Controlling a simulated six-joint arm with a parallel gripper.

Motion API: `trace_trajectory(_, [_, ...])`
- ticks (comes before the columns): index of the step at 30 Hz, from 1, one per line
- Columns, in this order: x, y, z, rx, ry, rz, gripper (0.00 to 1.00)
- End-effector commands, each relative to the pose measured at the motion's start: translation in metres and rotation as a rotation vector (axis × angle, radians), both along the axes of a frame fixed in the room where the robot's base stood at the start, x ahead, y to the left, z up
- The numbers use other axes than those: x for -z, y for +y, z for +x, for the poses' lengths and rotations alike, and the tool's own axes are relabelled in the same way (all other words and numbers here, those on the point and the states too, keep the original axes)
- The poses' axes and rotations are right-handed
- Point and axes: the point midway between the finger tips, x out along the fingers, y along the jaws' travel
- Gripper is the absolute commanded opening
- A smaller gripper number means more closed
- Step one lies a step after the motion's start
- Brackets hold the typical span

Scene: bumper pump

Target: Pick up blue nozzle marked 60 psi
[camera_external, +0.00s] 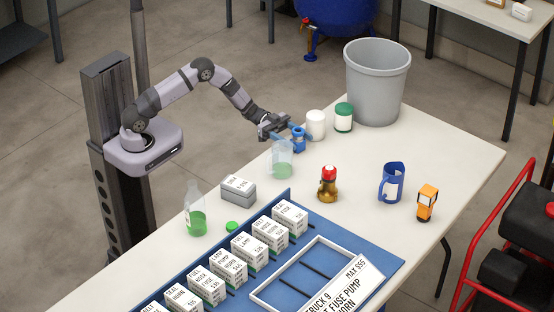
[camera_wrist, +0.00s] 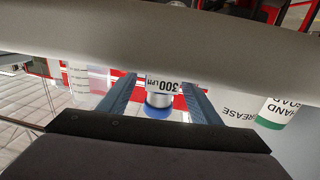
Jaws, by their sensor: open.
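A small blue nozzle-like part (camera_external: 298,138) stands near the far-left edge of the table, right at my gripper's fingertips. My gripper (camera_external: 288,132) is open and reaches toward it from the left. In the wrist view, a blue, round part (camera_wrist: 157,111) with a white label shows between the two open fingers (camera_wrist: 160,84). The label appears upside down and seems to read 300 LPH; I see no 60 psi marking. I cannot tell whether the fingers touch the part.
A clear beaker with green liquid (camera_external: 282,171) stands close in front of the gripper. A white jar (camera_external: 316,125), a green-lidded jar (camera_external: 343,117) and a grey bin (camera_external: 377,88) stand behind. A blue jug (camera_external: 392,182) is at right. The table between is partly clear.

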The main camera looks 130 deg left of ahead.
Motion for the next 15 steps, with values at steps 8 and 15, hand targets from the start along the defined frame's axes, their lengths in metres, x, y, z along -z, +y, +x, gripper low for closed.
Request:
trace_trajectory(8, [0.001, -0.003, 0.035, 0.004, 0.000, -0.001, 0.58])
trace_trajectory(15, [0.002, -0.003, 0.045, 0.000, 0.000, -0.001, 0.58])
